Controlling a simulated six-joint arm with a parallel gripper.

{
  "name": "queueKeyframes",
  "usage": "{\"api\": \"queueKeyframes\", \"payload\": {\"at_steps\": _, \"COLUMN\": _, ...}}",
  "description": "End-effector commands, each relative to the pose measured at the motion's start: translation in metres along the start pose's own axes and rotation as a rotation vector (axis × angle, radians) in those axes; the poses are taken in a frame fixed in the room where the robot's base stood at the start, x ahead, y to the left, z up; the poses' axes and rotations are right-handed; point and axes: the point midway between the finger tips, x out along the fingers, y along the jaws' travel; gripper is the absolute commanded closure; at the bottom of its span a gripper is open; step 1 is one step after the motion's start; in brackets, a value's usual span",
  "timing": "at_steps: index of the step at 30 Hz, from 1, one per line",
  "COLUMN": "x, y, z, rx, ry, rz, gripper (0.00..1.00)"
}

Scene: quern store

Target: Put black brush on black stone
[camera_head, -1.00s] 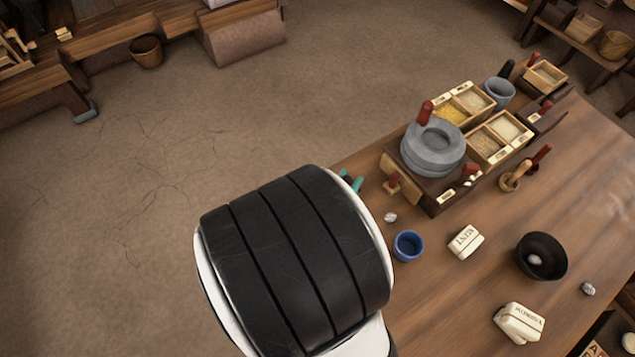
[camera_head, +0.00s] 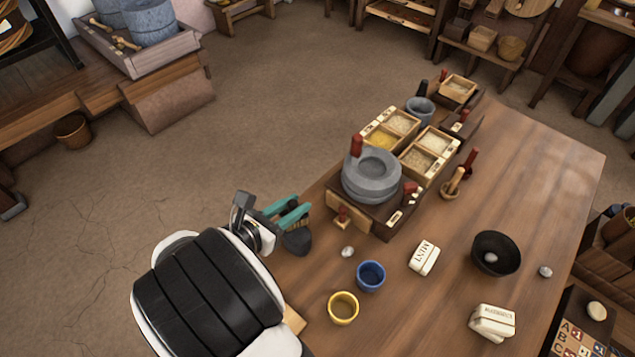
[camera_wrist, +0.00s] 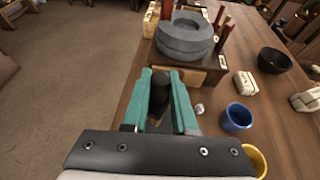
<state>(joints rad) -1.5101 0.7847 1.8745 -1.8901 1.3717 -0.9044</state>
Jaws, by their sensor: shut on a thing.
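My gripper (camera_head: 296,213) has teal fingers and is at the left edge of the table, left of the quern. In the wrist view, the fingers (camera_wrist: 162,76) are closed around a dark, narrow piece, which appears to be the black brush (camera_wrist: 160,92). In the head view a dark rounded part of it (camera_head: 297,241) shows just below the fingers. Its far end is partly hidden. The grey round quern stone (camera_head: 372,188) sits on a dark wooden base ahead and to the right, also in the wrist view (camera_wrist: 184,42). I cannot pick out a clearly black stone.
A blue cup (camera_head: 370,276), yellow cup (camera_head: 343,308), small grey pebble (camera_head: 347,252) and MINT packet (camera_head: 424,258) stand right of my gripper. A black bowl (camera_head: 497,255) is farther right. Grain boxes (camera_head: 430,152) are behind the quern. The table's right rear is clear.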

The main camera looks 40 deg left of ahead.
Motion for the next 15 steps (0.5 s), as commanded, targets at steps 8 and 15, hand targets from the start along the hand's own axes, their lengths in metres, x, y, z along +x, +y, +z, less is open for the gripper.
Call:
{"api": "queueKeyframes", "payload": {"at_steps": 8, "x": 0.013, "y": -0.001, "z": -0.031, "rx": -0.002, "ry": 0.0, "rz": 0.0, "gripper": 1.0}}
{"api": "queueKeyframes", "payload": {"at_steps": 15, "x": 0.014, "y": -0.001, "z": -0.033, "rx": -0.002, "ry": 0.0, "rz": 0.0, "gripper": 1.0}}
